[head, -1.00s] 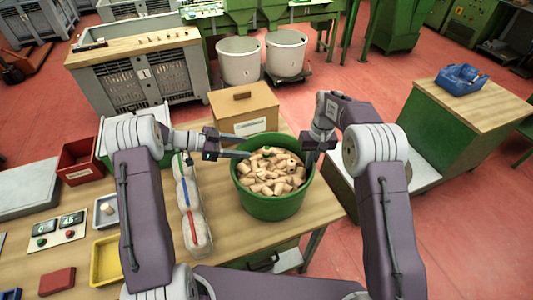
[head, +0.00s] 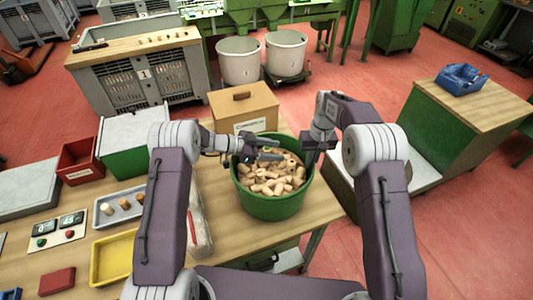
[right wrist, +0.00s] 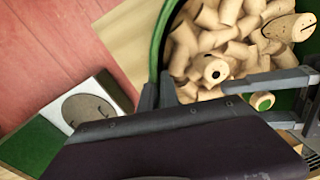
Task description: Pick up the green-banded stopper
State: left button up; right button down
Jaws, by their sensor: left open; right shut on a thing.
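A green tub (head: 272,205) full of plain corks stands on the wooden table. The green-banded stopper (right wrist: 262,101) lies among the corks, its end showing a green ring in the right wrist view. I cannot make it out in the head view, where my left gripper covers that part. My left gripper (head: 277,151) is open and empty over the corks; its fingers also show in the right wrist view (right wrist: 290,85), close to the stopper. My right gripper (head: 309,158) is shut on the tub's right rim; its fingers straddle the wall in the right wrist view (right wrist: 158,90).
A wooden box (head: 244,108) stands behind the tub. A clear divided container (head: 200,225) stands left of it, partly behind my left arm. A grey tray (head: 131,216) with 3 corks, a yellow tray (head: 113,258) and a red bin (head: 80,163) lie further left.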

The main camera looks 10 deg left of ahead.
pick_arm(q)
grip_shut()
notch_tip(320, 180, up, 10)
pick_arm(e)
jog(key=c, duration=1.5)
grip_release()
pick_arm(q)
jog(key=shift+a, duration=0.1)
pick_arm(e)
jog(key=shift+r, duration=0.1)
jog(key=r, duration=1.2)
jog(key=shift+d, duration=0.35)
